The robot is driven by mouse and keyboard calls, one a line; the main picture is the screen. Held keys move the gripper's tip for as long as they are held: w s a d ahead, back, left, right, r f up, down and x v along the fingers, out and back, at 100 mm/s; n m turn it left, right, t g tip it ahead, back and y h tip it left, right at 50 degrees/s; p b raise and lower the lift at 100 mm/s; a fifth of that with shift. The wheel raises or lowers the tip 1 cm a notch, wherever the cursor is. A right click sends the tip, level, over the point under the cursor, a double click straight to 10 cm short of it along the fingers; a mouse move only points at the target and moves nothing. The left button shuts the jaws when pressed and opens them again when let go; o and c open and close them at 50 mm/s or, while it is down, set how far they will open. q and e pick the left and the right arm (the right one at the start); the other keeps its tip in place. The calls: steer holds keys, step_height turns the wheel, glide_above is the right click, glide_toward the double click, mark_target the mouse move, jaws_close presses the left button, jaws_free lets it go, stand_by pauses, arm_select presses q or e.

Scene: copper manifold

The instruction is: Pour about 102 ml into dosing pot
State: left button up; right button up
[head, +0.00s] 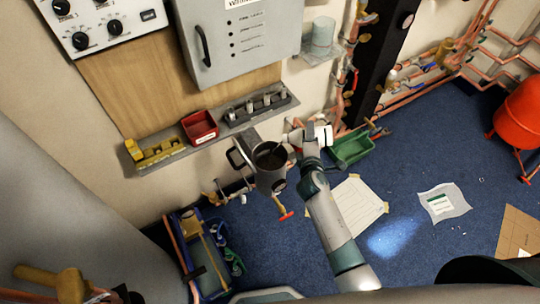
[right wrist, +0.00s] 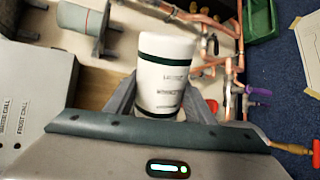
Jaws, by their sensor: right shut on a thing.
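The dosing pot (head: 277,180) appears to be the grey open-topped vessel below the wall shelf in the head view. It has a loop handle on its left and a dark interior. My right gripper (head: 309,144) is just right of its mouth, shut on a white cup (head: 321,131). In the right wrist view, my gripper (right wrist: 166,100) holds this cup (right wrist: 166,75), which has dark green bands and small printed marks. Liquid levels cannot be read. My left gripper is out of view.
A pale cylinder (head: 321,37) stands on a wall bracket. The shelf (head: 212,131) holds a red bin (head: 199,127) and a yellow block. Copper pipes and a green tray (head: 351,149) lie to the right.

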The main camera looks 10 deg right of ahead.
steer(key=shift+d, duration=0.1)
stand_by(0.3)
steer(key=shift+a+f+n+h, duration=0.1)
steer(key=shift+a+n+h, duration=0.1)
steer(key=shift+n+h, duration=0.3)
stand_by(0.4)
steer(key=shift+d+r+m+y, duration=0.25)
steer(key=shift+r+m+y, duration=0.05)
steer(key=shift+s+d+r+m+y+p, duration=0.15)
steer(key=shift+d+m+y+p, duration=0.1)
steer(key=shift+m+y+p, duration=0.25)
steer(key=shift+m, duration=0.6)
steer(key=shift+a+y, duration=0.1)
steer(key=shift+y, duration=0.2)
